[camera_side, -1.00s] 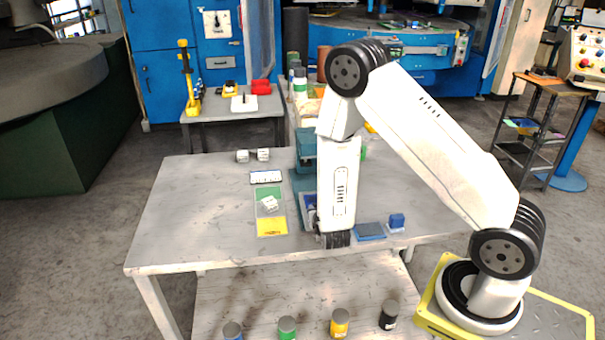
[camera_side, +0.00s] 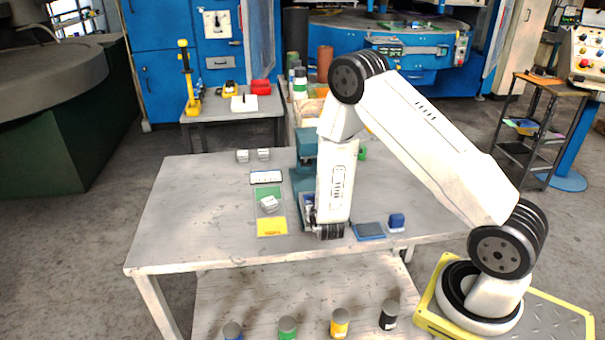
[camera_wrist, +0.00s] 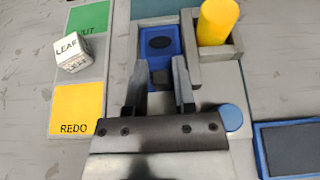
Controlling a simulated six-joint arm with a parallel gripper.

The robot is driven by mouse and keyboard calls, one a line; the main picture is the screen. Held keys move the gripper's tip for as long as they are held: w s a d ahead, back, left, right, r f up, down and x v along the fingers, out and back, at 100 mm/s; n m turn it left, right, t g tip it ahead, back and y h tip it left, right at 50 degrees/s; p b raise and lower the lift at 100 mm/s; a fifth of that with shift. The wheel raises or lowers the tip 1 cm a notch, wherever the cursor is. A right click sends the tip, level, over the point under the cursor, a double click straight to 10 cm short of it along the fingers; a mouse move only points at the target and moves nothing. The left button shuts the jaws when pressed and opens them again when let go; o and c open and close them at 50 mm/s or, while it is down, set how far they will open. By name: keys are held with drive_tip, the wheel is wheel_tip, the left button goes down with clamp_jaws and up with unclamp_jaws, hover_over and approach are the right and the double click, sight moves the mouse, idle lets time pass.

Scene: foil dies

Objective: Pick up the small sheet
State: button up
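My gripper (camera_wrist: 160,64) is open in the wrist view, its two fingers apart. The fingertips are at the near end of a blue tray (camera_wrist: 145,45) with a dark oval in it. A small dark square piece (camera_wrist: 160,77) shows between the fingers, with no clear contact. I cannot tell whether it is the small sheet, and no other thing is clearly that sheet. In the side view my gripper (camera_side: 309,214) is low at the teal machine (camera_side: 306,150), and my arm hides part of it.
A white die (camera_wrist: 74,53) marked LEAF lies left, by the green zone (camera_wrist: 86,18) and yellow REDO zone (camera_wrist: 76,108). A yellow cylinder (camera_wrist: 218,22) stands in a grey holder. A blue-framed dark pad (camera_wrist: 290,148) lies right. The table's left part (camera_side: 190,215) is clear.

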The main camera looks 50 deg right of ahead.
clamp_jaws()
drive_tip(key=shift+r, duration=0.2)
wheel_tip(320, 180, up, 10)
drive_tip(key=shift+f, duration=0.15)
idle(0.9)
idle(0.6)
